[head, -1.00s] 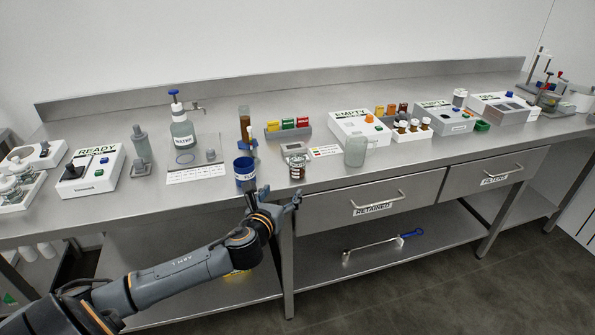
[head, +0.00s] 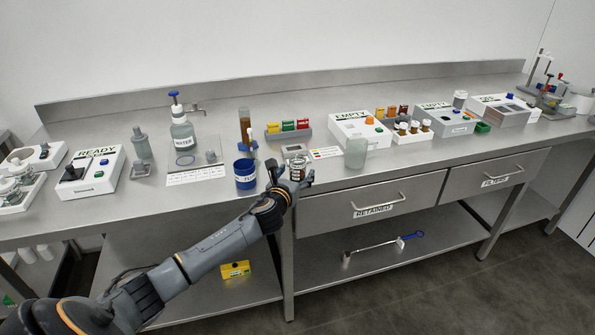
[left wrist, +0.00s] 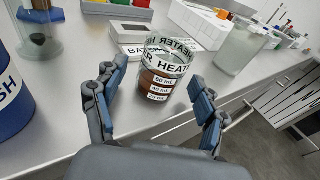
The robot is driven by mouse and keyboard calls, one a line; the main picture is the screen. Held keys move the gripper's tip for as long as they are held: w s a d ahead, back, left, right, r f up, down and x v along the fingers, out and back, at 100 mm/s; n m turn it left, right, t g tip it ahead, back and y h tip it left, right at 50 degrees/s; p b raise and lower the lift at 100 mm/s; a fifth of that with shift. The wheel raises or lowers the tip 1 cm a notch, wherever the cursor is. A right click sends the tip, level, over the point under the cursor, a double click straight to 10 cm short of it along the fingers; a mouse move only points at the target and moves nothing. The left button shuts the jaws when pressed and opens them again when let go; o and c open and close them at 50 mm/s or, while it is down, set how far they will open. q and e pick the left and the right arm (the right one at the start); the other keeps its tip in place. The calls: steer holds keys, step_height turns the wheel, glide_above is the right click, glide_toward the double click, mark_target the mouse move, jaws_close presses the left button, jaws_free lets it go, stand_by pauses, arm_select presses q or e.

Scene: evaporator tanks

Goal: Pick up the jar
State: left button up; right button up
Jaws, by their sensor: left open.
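The jar (left wrist: 165,72) is clear glass with brown liquid in its lower part and "HEATER" lettering around its upper part. It stands upright on the steel bench; in the head view the jar (head: 298,163) is partly covered by my gripper. My left gripper (head: 291,177) is open at the bench's front edge, just in front of the jar. In the left wrist view the left gripper (left wrist: 154,92) has one finger on each side of the jar's near side, with visible gaps. My right gripper is not in view.
A clear glass beaker (head: 356,153) stands to the right of the jar. A drawer (head: 370,197) lies below the bench edge.

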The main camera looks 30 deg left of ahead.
arm_select(q)
steer(key=shift+x, duration=1.05)
steer(key=c, duration=1.4)
steer(key=shift+r, duration=0.1)
steer(key=shift+c, duration=0.2)
